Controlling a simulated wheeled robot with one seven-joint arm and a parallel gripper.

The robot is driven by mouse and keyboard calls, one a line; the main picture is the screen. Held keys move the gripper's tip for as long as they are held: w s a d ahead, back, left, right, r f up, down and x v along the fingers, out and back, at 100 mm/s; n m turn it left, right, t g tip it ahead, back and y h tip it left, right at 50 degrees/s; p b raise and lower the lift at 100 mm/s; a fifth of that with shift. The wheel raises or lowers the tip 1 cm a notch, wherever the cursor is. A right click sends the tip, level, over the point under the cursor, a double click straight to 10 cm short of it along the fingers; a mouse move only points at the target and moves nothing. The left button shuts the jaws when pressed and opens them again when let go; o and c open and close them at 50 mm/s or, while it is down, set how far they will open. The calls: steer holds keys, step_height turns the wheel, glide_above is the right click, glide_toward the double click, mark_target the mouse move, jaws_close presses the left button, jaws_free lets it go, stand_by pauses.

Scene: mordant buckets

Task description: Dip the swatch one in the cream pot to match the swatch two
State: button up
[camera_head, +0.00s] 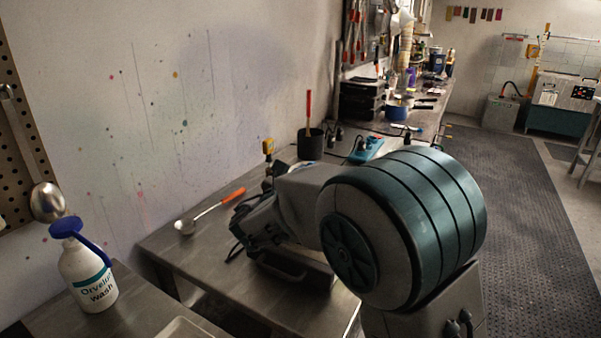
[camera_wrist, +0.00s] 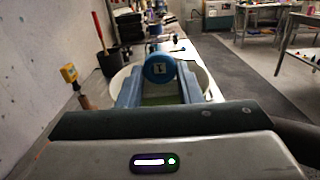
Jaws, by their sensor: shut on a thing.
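The mark on the label is too small to read, and any cloth below the piece is hidden. A pale, cream-coloured pot rim (camera_wrist: 210,84) shows on both sides of the blue fingers, which are over or within the opening; I cannot tell how deep. A greenish patch shows low between the fingers. In the head view my arm hides the gripper and the pot. I cannot pick out swatch two.
A white wash bottle (camera_head: 88,272) with a blue top stands front left. An orange-handled ladle (camera_head: 213,207) lies on the bench. A dark cup (camera_head: 310,144) with a red-handled tool and a blue-green device (camera_head: 366,149) stand behind. Small coloured pieces (camera_head: 474,14) hang on the far wall.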

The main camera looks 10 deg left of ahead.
steer(key=f, duration=0.3)
steer(key=shift+d+f+g, duration=0.15)
steer(key=shift+d+g, duration=0.15)
steer(key=shift+d, duration=0.1)
steer(key=r+p, duration=0.1)
steer(key=w+r+p, duration=0.1)
steer(key=w+p, duration=0.1)
steer(key=shift+w+a+r, duration=0.2)
steer(key=shift+a+r, duration=0.05)
steer(key=shift+r, duration=0.15)
step_height(320, 180, up, 7)
steer(key=a+p, duration=0.1)
steer(key=p, duration=0.3)
steer(key=shift+s+a, duration=0.2)
steer(key=shift+s, duration=0.15)
steer(key=shift+w, duration=0.1)
stand_by(1.0)
stand_by(1.2)
